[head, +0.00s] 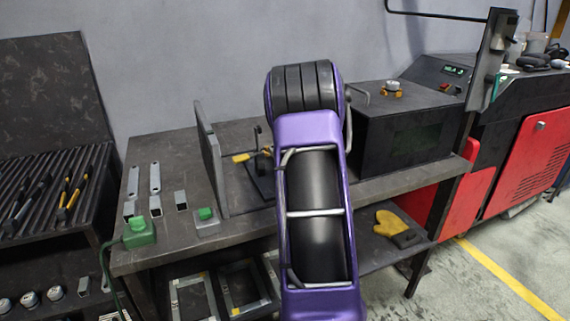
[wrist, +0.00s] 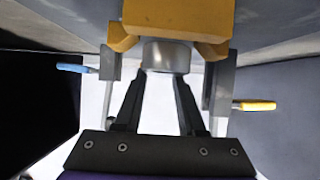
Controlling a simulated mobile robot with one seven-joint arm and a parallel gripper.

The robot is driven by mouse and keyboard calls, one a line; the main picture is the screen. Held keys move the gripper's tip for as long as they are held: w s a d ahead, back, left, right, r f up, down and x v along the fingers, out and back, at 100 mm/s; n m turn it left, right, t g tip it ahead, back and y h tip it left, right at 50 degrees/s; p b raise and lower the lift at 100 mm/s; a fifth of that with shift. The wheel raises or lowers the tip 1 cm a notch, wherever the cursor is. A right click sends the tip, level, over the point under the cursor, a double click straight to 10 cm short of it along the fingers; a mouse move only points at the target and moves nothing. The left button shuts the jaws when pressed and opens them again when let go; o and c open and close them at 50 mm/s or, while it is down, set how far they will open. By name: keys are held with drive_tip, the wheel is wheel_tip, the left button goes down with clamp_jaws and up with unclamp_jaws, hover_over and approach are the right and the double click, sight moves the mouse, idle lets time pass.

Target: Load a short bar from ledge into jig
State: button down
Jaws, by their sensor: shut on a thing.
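In the head view my arm (head: 305,200) stands in front of the workbench and hides my gripper and most of what is behind it. In the wrist view my gripper (wrist: 158,78) has its dark fingers closed in around a silvery, rounded metal piece (wrist: 166,57); I cannot tell if this is a short bar. An orange block (wrist: 180,18) is right above it. Metal uprights flank it, with a blue handle (wrist: 75,68) left and a yellow handle (wrist: 255,105) right. Short bars (head: 181,200) and longer flat bars (head: 155,177) lie at the bench's left. A yellow-handled clamp (head: 243,157) shows beside my arm.
A grey upright plate (head: 210,160) stands on the bench (head: 245,226) left of my arm. A dark box (head: 405,135) stands to the right. A green-buttoned block (head: 206,218) and a green box (head: 139,232) are near the front left edge. Yellow gloves (head: 395,226) lie below.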

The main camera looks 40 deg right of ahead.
drive_tip(key=shift+f, duration=0.5)
drive_tip(key=c, duration=0.5)
unclamp_jaws()
drive_tip(key=shift+r, duration=0.1)
drive_tip(key=shift+r, duration=0.35)
drive_tip(key=p+v, duration=0.2)
drive_tip(key=v, duration=1)
